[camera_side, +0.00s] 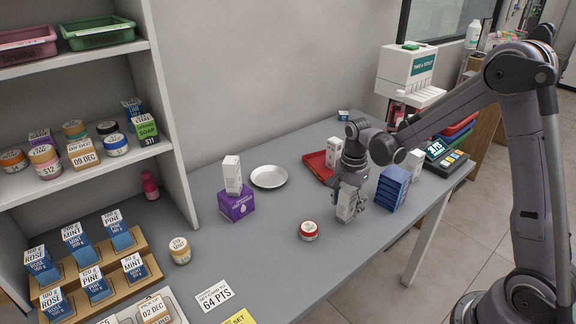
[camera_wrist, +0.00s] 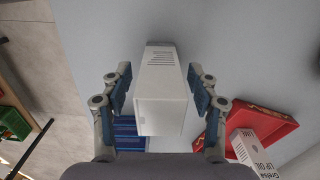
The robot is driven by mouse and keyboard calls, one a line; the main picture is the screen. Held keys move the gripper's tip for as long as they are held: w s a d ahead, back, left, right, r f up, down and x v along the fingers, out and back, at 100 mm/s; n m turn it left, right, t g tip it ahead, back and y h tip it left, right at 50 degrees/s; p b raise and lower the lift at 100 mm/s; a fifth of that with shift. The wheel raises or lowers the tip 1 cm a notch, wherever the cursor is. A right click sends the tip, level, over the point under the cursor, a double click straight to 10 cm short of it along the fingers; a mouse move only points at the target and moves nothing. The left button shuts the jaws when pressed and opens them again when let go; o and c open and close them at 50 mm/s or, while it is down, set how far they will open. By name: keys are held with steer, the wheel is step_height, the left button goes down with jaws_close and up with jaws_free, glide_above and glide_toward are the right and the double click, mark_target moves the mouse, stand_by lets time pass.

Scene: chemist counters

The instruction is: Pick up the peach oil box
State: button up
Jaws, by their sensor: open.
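A white upright box (camera_wrist: 162,85) stands on the counter between the open fingers of my gripper (camera_wrist: 158,93) in the wrist view, with gaps visible on both sides. The same box (camera_side: 346,206) shows below my gripper (camera_side: 350,187) in the side view, partly covered by the fingers. Its visible faces carry only fine print, so I cannot tell whether it is the peach oil box. Similar white boxes stand on a purple box (camera_side: 232,174), in the red tray (camera_side: 333,151) and near the register (camera_side: 414,164). The tray one (camera_wrist: 256,153) reads "LIP OIL" and "LIM".
The red tray (camera_side: 318,166) lies behind my gripper. Counter between jar and plate is clear.

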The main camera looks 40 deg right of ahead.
steer(key=shift+f, duration=0.7)
steer(key=c, duration=1.2)
steer(key=shift+c, duration=0.2)
steer(key=shift+r, duration=0.15)
